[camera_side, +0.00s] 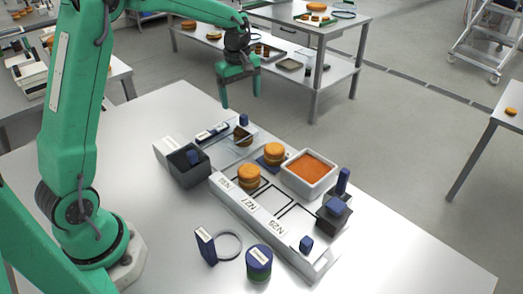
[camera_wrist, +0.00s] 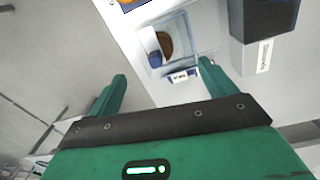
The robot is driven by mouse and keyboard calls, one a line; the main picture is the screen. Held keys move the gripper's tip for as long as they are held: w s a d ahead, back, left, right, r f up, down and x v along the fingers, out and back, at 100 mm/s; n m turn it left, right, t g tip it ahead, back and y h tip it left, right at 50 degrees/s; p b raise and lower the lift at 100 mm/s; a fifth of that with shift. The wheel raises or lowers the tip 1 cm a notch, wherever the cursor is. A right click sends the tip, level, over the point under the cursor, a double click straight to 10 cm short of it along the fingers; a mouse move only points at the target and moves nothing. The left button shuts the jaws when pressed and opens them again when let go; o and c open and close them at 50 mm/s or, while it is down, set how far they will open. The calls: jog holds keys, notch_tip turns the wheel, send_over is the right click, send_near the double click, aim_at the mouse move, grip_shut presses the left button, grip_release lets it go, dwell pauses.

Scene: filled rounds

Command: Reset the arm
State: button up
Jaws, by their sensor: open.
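My gripper (camera_side: 241,100) is open and empty, raised in the air over the far end of the table. In the wrist view my gripper (camera_wrist: 178,74) shows its two green fingers spread wide with nothing held. In the side view two filled orange-brown rounds (camera_side: 275,151) (camera_side: 248,175) sit on or by the labelled grey rack (camera_side: 250,206). No object touches my gripper.
A white dish (camera_side: 301,186) with orange filling stands right of the rounds. A dark open box (camera_side: 190,177) holds a blue piece. The table's right front is bare.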

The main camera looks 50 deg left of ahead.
jog(key=s+d+r+m+t, duration=0.1)
jog(key=s+d+r+m, duration=0.3)
jog(key=s, duration=0.3)
jog(key=s+d+r+m+t, duration=0.2)
jog(key=s+r+m, duration=0.2)
jog(key=s+r, duration=0.15)
jog(key=s+d+m+t, duration=0.1)
jog(key=s+m, duration=0.3)
jog(key=s, duration=0.2)
jog(key=s+d+f+m+t, duration=0.1)
jog(key=s+d+m, duration=0.1)
jog(key=s+m, duration=0.2)
jog(key=shift+s+d+f, duration=0.2)
jog(key=shift+s+d, duration=0.05)
jog(key=shift+s, duration=1.55)
